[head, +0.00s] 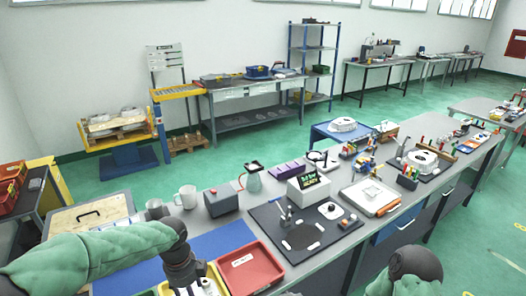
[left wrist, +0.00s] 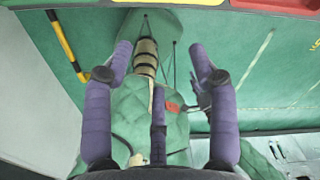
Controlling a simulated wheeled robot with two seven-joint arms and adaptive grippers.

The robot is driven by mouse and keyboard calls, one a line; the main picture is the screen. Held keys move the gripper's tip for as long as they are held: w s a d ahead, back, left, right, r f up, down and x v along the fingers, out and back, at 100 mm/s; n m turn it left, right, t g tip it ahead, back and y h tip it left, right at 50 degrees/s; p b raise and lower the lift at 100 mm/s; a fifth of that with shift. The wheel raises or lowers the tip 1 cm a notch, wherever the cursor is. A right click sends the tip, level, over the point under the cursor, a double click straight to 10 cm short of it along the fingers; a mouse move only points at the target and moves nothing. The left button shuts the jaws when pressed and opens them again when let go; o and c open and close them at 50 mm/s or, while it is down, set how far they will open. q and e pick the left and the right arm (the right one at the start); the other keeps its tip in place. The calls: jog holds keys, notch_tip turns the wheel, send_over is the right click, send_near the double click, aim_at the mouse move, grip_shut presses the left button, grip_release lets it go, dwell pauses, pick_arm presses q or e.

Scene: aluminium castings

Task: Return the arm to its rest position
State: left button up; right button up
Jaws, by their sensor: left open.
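My left arm, in a green cover, reaches in from the left in the head view. Its dark wrist and gripper (head: 187,284) point down at the bench's front edge, by the yellow-edged tray, and the fingertips are not clear there. In the left wrist view the two purple fingers of my left gripper (left wrist: 164,62) stand wide apart with nothing between them. Behind them are green floor and my own green-covered body. Part of my right arm shows at the bottom right of the head view. Its gripper is not seen.
A red tray (head: 250,268) lies just right of my left gripper. The bench also bears white mugs (head: 187,196), a grey box (head: 221,200), a teal-and-white pot (head: 252,179), a dark mat (head: 275,216) and a white-topped plate (head: 370,194). Open green floor lies beyond the bench.

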pick_arm(q)
jog(key=s+d+f+n+h+b, duration=0.1)
jog(key=d+f+n+b, duration=0.15)
jog(key=f, duration=0.55)
jog(key=s+d+f+n+h+b, duration=0.15)
jog(key=f+n, duration=0.25)
jog(key=f, duration=0.4)
jog(key=s+d+f+n+b, duration=0.1)
jog(key=s+d+f+n, duration=0.1)
jog(key=s+f+n, duration=0.2)
jog(key=s+d+f+n+b, duration=0.2)
jog(key=s+f+n, duration=0.2)
jog(key=f+n, duration=0.4)
jog(key=s+d+f+n+h+b, duration=0.1)
jog(key=s+f+n, duration=0.4)
jog(key=f, duration=0.7)
jog(key=shift+d+n+b, duration=0.6)
jog(key=shift+d+n, duration=0.05)
jog(key=shift+n, duration=0.3)
jog(key=shift+w, duration=0.1)
